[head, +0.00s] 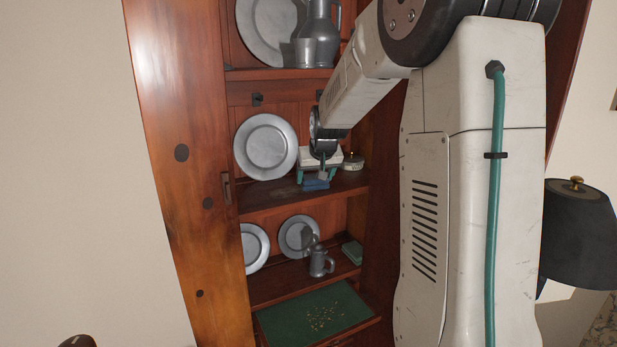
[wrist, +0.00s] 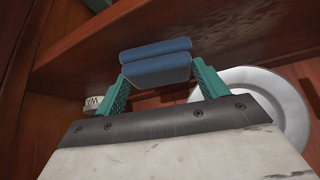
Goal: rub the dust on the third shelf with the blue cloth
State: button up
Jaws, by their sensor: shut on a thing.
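My gripper (head: 317,176) is inside the cabinet at the middle visible shelf (head: 345,186). Its teal fingers (wrist: 157,88) are shut on the folded blue cloth (wrist: 156,62), which also shows in the head view (head: 316,185). The cloth is low over the shelf board. I cannot tell whether it touches the wood. A speckled, dull dust patch (wrist: 225,42) lies on the board beside the cloth, to its right in the wrist view. In the head view that patch is a faint dark area left of the cloth.
A large pewter plate (head: 265,147) leans behind the shelf, left of my gripper. A small lidded pot (head: 353,161) stands to the right. Plates and a tankard (head: 319,262) are below. A green-lined board (head: 312,315) at the bottom holds yellowish crumbs.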

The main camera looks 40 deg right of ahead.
jog(key=shift+s+d+f, duration=0.1)
jog(key=shift+s+d, duration=0.05)
jog(key=shift+d, duration=0.15)
jog(key=shift+w+a+r, duration=0.1)
jog(key=shift+w+a, duration=0.1)
jog(key=shift+a, duration=0.7)
jog(key=shift+w+a+r, duration=0.1)
jog(key=shift+w+a, duration=0.1)
jog(key=shift+a, duration=0.65)
jog(key=shift+w+a+f, duration=0.1)
jog(key=shift+w+a, duration=0.25)
jog(key=shift+a, duration=1.4)
jog(key=shift+w+a+f, duration=0.1)
jog(key=shift+w+a, duration=0.25)
jog(key=shift+a, duration=1.35)
jog(key=shift+w+a, duration=0.35)
jog(key=shift+a, duration=1.4)
jog(key=shift+w, duration=0.1)
jog(key=shift+d, duration=0.1)
